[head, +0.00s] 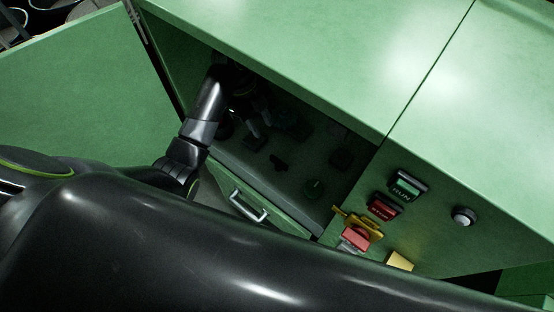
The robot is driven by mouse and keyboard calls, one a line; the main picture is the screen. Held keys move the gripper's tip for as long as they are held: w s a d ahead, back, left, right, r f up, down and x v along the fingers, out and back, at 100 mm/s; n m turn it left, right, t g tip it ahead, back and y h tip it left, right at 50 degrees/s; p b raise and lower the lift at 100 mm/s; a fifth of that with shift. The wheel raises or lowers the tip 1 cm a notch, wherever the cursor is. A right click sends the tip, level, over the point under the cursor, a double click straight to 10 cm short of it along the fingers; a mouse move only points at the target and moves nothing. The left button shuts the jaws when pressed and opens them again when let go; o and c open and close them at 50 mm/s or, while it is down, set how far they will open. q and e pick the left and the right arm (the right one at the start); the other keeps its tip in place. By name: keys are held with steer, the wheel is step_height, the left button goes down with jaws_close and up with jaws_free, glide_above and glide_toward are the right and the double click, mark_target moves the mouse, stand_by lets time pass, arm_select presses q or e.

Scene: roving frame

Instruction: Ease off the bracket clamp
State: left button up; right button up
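My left arm reaches into the dark open bay of a green cabinet. My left gripper (258,122) is in the shadow there, above several dark fittings on the bay's grey floor. Two pale finger parts show, but it is too dark to tell whether they are open or shut on something. A small black block (255,143) lies just below the fingers. A black handle-like piece (278,163) lies to its right. I cannot tell which fitting is the bracket clamp. My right gripper is not in view.
A dark green round knob (315,188) and a dark block (342,158) stand further right in the bay. A drawer with a pale handle (248,207) is below. An open green door (85,100) is at left. Right panel: RUN sign (406,187), red sign (383,208), red-yellow switch (357,236).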

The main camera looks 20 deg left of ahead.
arm_select(q)
steer(key=b, duration=0.4)
glide_toward(278, 160)
steer(key=f, duration=0.1)
steer(key=p+x, duration=0.2)
steer(key=x, duration=0.5)
steer(key=shift+s+d, duration=0.1)
steer(key=shift+d, duration=0.15)
steer(key=shift+d+f, duration=0.15)
steer(key=shift+f, duration=0.45)
jaws_close()
